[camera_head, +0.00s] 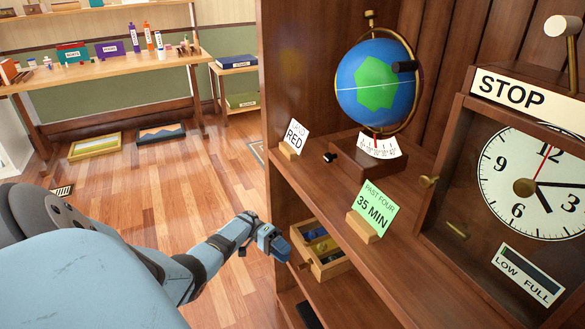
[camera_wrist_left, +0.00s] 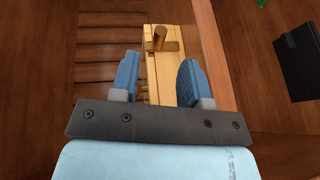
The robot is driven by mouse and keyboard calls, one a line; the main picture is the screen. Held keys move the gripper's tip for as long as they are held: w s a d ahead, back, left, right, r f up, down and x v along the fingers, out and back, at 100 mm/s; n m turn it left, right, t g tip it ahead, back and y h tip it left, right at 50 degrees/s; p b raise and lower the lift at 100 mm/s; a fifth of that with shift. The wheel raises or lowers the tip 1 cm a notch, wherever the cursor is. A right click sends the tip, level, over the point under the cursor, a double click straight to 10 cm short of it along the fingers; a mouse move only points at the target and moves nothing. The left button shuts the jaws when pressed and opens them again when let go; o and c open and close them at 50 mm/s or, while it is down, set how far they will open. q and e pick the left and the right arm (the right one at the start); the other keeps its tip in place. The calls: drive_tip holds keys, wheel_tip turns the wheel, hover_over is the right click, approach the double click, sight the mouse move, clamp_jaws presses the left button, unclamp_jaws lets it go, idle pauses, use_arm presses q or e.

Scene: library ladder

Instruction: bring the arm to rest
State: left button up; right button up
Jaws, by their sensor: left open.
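My left gripper (camera_head: 278,243) hangs in front of the bookcase, at the left end of a small wooden tray or drawer (camera_head: 334,268) on the lower shelf. In the left wrist view my left gripper (camera_wrist_left: 157,72) is open, with its two blue fingers apart. A wooden piece with a brass knob (camera_wrist_left: 159,38) shows beyond and between the fingers. No object is held between them. I cannot tell from these views whether a finger touches the wood. My right gripper is in neither view.
A table (camera_head: 110,70) stands at the back left. The wooden floor (camera_head: 170,195) left of the bookcase is mostly clear.

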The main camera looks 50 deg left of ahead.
use_arm(q)
drive_tip(key=shift+v, duration=1.05)
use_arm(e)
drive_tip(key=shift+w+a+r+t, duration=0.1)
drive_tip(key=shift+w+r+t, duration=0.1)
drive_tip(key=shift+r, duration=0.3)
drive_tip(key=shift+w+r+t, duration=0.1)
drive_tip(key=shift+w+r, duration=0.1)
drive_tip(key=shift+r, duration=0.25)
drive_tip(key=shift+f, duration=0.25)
